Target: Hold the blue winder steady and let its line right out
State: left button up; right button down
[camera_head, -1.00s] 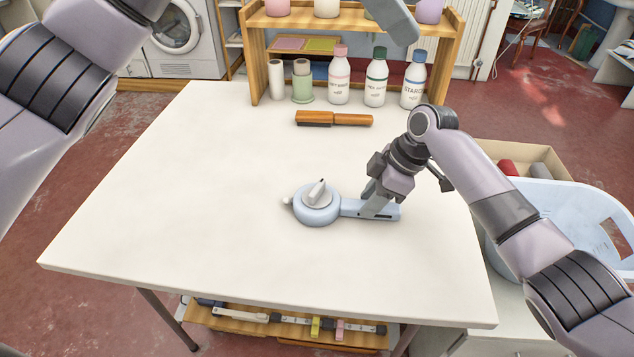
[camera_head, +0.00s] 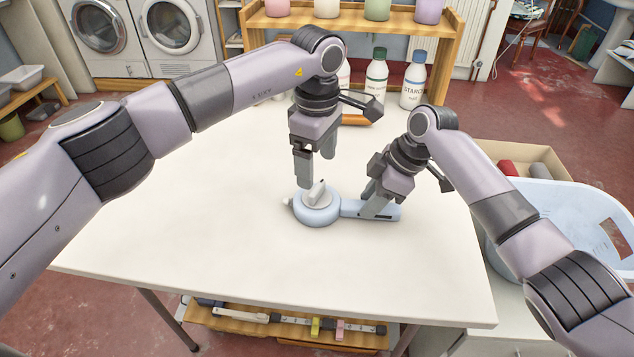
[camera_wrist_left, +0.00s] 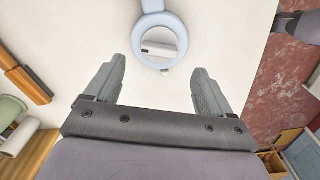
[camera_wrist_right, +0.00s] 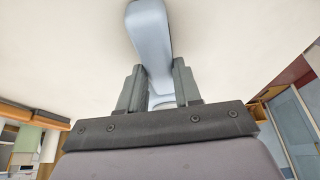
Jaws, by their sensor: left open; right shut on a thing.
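The blue winder (camera_head: 317,212) lies flat on the white table (camera_head: 200,240). It has a round drum with a grey knob (camera_head: 318,192) on top, a small pale tip (camera_head: 287,201) at its left side and a flat handle reaching right. My right gripper (camera_head: 372,207) is shut on the handle, which also shows between its fingers in the right wrist view (camera_wrist_right: 150,45). My left gripper (camera_head: 317,172) is open and points down, just above and behind the drum. In the left wrist view the drum (camera_wrist_left: 160,20) and knob (camera_wrist_left: 158,48) lie beyond the open fingers (camera_wrist_left: 157,85), with nothing between them.
Bottles (camera_head: 413,80) and a wooden shelf (camera_head: 450,45) stand at the table's back. A brush (camera_head: 355,119) lies partly hidden behind my left gripper. A blue basket (camera_head: 560,215) is at the right. The table's left and front are clear.

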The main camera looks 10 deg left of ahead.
aim_at(317, 187)
pick_arm(q)
notch_tip(317, 187, down, 6)
jog(key=shift+f, duration=0.1)
jog(key=c, duration=1.1)
